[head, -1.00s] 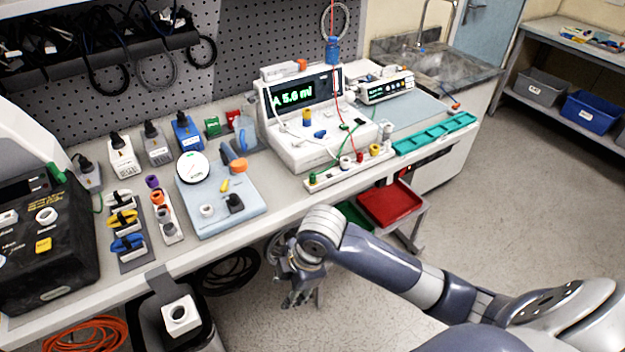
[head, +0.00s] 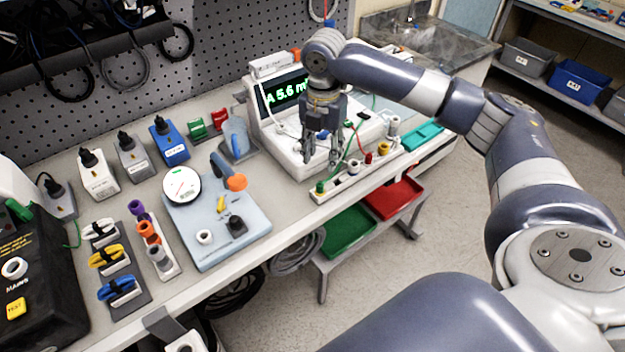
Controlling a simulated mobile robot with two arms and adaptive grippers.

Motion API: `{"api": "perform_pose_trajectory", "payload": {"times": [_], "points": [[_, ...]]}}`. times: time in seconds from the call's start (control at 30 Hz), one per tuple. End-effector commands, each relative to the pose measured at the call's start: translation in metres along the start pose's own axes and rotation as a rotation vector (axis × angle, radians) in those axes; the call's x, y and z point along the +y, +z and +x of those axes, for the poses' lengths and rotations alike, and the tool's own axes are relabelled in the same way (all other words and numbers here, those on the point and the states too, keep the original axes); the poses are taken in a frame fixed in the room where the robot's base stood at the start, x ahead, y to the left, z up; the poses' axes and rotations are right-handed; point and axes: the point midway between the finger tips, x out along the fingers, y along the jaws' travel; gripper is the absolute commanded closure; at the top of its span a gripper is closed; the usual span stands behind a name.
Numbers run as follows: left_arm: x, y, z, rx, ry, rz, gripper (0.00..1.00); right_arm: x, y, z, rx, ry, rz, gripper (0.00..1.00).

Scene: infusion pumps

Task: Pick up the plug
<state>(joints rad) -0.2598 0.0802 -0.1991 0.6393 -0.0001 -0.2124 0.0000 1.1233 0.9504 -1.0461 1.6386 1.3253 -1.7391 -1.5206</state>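The picture does not settle which plug is meant. Black plugs stand in a white block (head: 100,184), a grey block (head: 134,160), a blue block (head: 171,149) and another grey block (head: 61,199) along the back of the bench. A white strip (head: 335,187) at the bench's front edge carries small coloured connectors, among them a green one (head: 319,187) and a yellow one (head: 383,149). My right gripper (head: 321,160) points down in front of the infusion pump (head: 282,134), just above the strip. Its fingers are apart, with nothing visible between them. My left gripper is out of view.
A pale blue tray (head: 240,245) with a round gauge (head: 181,185) lies left of the pump. A green bin (head: 347,232) and a red bin (head: 394,198) sit below the bench edge. Thin red and green leads hang around the pump, close to my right gripper.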

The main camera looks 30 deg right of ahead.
Motion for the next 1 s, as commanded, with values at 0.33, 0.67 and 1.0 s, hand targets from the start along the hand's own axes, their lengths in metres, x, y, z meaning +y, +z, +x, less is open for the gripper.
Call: {"api": "perform_pose_trajectory", "payload": {"times": [0.33, 0.67, 1.0], "points": [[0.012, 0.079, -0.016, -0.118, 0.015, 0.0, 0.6, 0.0, -0.001, 0.043, 0.0, -0.002, 0.001, 0.6], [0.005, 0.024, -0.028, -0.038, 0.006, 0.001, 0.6, 0.006, -0.001, 0.085, 0.0, -0.003, 0.0, 0.6], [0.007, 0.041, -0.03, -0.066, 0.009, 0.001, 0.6, 0.006, 0.0, 0.096, -0.002, -0.001, 0.0, 0.6]]}}
